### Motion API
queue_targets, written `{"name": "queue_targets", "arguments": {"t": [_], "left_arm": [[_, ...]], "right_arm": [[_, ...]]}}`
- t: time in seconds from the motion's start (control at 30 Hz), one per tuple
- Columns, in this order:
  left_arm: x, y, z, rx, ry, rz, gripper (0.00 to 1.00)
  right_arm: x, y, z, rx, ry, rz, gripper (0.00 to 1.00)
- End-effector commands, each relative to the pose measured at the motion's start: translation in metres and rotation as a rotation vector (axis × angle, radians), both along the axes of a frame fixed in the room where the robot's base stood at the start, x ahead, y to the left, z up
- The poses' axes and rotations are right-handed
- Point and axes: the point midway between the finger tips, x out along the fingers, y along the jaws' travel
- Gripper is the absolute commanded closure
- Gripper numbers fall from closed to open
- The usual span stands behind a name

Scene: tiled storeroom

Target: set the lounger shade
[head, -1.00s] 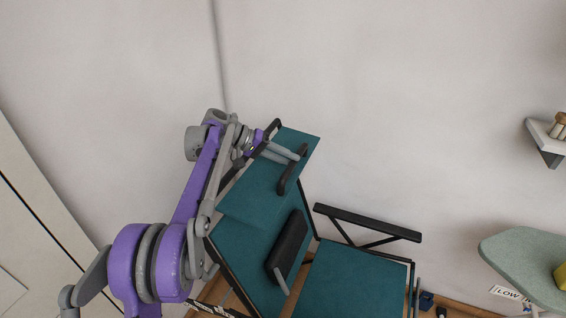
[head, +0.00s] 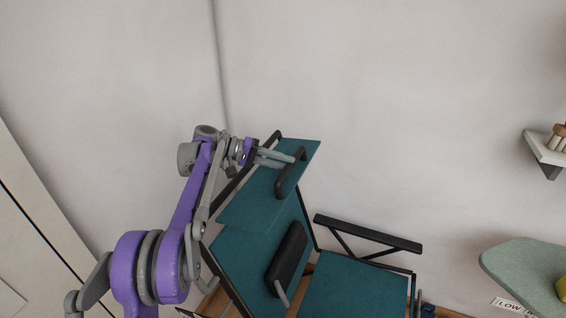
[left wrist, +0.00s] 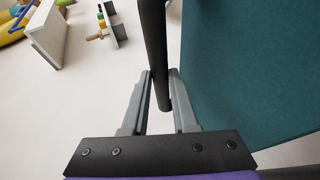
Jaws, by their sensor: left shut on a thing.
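The lounger (head: 350,285) is teal with a black frame, its backrest tilted up at the left. Its shade (head: 255,195) is a teal panel at the top of the backrest, overlapping it. A black bar handle (head: 284,180) stands on the shade. My left gripper (head: 298,156) is shut on the upper part of this handle. In the left wrist view, the black handle (left wrist: 154,45) passes between the two grey fingers (left wrist: 160,95), with the teal shade (left wrist: 245,75) close on the right. My right gripper is not in view.
A black cushion (head: 287,258) lies on the backrest and a black armrest (head: 367,233) stands at the far side. A green board (head: 530,265) and a small wall shelf (head: 545,158) are at the right. Bare wall (head: 420,90) surrounds the shade.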

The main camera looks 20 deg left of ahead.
Motion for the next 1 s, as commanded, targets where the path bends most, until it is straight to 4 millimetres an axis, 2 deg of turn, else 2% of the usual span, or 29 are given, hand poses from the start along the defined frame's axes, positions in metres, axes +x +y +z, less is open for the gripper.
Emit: {"name": "queue_targets", "arguments": {"t": [0.03,0.17,0.2,0.57,0.67,1.0], "left_arm": [[0.001,0.0,0.004,-0.005,-0.004,0.004,0.68],[0.001,0.0,0.003,-0.004,-0.003,0.003,0.44],[0.001,0.0,0.003,-0.003,-0.003,0.003,0.43],[-0.001,0.006,0.003,-0.001,-0.002,0.004,0.43],[-0.005,0.019,0.008,-0.001,-0.001,0.005,0.43],[-0.026,0.078,0.029,-0.002,-0.002,0.006,0.43]], "right_arm": [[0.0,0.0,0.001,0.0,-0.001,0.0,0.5],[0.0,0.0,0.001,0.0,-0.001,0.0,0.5],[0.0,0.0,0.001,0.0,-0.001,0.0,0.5],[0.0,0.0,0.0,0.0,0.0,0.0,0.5],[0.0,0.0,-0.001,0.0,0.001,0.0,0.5],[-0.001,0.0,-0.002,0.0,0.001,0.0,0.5]]}}
